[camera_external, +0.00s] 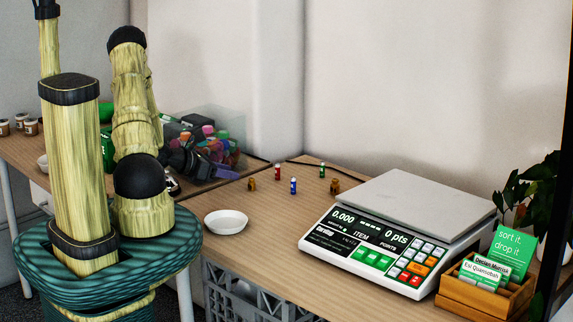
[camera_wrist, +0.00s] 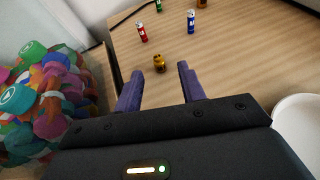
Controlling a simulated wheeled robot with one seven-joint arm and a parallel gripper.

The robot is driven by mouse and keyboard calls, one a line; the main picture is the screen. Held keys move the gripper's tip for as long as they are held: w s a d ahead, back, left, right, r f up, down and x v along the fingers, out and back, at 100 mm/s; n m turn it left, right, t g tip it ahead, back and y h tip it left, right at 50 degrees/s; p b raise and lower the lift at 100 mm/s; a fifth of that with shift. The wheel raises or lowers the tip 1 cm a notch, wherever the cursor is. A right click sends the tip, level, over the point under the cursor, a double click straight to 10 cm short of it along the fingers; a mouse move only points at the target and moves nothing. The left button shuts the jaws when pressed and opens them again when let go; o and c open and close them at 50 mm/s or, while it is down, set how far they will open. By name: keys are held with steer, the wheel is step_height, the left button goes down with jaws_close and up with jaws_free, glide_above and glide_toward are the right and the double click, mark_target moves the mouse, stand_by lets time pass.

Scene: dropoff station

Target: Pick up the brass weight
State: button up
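Two small brass-coloured weights stand on the wooden table. The nearer brass weight (camera_wrist: 159,63) shows just ahead of my gripper in the wrist view; in the external view the left brass weight (camera_external: 251,185) appears to be the same one. The other brass weight (camera_external: 335,186) stands near the scale and shows at the top edge of the wrist view (camera_wrist: 202,3). My gripper (camera_wrist: 160,75) is open, with its two purple fingers apart and nothing held. The near weight lies in line with the gap. Its exact distance from the fingertips is unclear.
Red (camera_wrist: 142,32), blue (camera_wrist: 191,21) and green (camera_external: 322,171) batteries stand beyond the near weight. A clear bin of colourful items (camera_wrist: 45,95) is on the left. A white dish (camera_external: 226,222) sits at the front edge. A scale (camera_external: 390,240) and card box (camera_external: 485,295) stand right.

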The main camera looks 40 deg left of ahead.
mark_target(258, 189)
steer(key=x, duration=0.6)
steer(key=x, duration=0.5)
steer(key=shift+a+f, duration=0.4)
jaws_close()
